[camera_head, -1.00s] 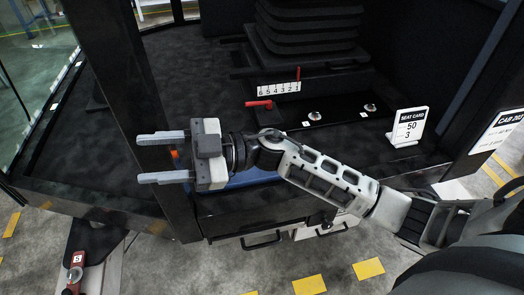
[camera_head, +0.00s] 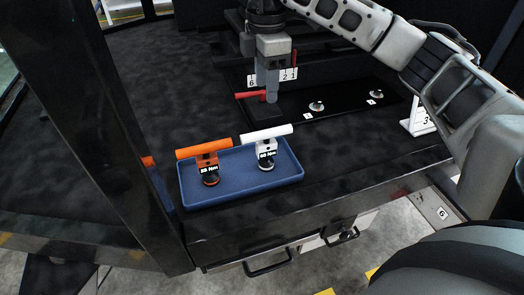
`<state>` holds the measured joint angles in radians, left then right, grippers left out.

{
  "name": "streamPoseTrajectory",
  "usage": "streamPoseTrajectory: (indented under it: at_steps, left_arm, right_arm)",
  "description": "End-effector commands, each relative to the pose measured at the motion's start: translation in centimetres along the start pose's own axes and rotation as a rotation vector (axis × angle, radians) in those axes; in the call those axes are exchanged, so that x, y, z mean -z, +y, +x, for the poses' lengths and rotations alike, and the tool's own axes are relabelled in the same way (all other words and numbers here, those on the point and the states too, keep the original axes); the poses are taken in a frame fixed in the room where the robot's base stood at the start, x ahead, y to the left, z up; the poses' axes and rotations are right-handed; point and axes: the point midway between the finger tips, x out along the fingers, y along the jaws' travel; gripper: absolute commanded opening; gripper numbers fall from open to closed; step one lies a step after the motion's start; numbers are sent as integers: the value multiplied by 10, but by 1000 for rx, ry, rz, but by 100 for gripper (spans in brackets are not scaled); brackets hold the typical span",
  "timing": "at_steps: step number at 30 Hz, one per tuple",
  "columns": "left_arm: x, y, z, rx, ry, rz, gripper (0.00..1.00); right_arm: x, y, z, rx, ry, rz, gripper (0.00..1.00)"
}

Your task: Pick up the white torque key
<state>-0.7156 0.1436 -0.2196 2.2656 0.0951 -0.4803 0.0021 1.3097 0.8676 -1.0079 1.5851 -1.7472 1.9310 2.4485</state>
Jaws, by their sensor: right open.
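The white torque key (camera_head: 266,146) stands in a blue tray (camera_head: 240,190) on the dark cab floor, with its white bar handle on top and a label reading 60 Nm or similar. An orange torque key (camera_head: 207,160) stands to its left in the same tray. My right gripper (camera_head: 267,92) points down above and behind the tray, next to a red handle. It is apart from the white key, and its fingers look empty. My left gripper is not in view.
The red handle (camera_head: 250,95) sits behind the tray, by a numbered scale. Two small silver knobs (camera_head: 317,106) are on the black plate to the right. A dark cab post (camera_head: 110,130) rises left of the tray. Drawers are below the front edge.

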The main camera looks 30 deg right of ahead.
Motion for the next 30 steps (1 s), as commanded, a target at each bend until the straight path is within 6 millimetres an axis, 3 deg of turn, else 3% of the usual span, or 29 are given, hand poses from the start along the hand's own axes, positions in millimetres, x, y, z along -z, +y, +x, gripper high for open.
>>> streamPoseTrajectory:
  at_steps: [9, 19, 27, 30]
  left_arm:
    - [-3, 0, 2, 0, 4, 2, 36]
    - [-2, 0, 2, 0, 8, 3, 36]
    - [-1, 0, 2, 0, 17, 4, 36]
    - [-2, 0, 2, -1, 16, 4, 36]
  right_arm:
    - [0, -1, 69, 5, -1, -3, 47]
    - [-1, 1, 98, 2, 1, -3, 47]
    - [-4, 5, 136, 3, 1, -4, 47]
    - [-4, 6, 142, 2, 2, -4, 47]
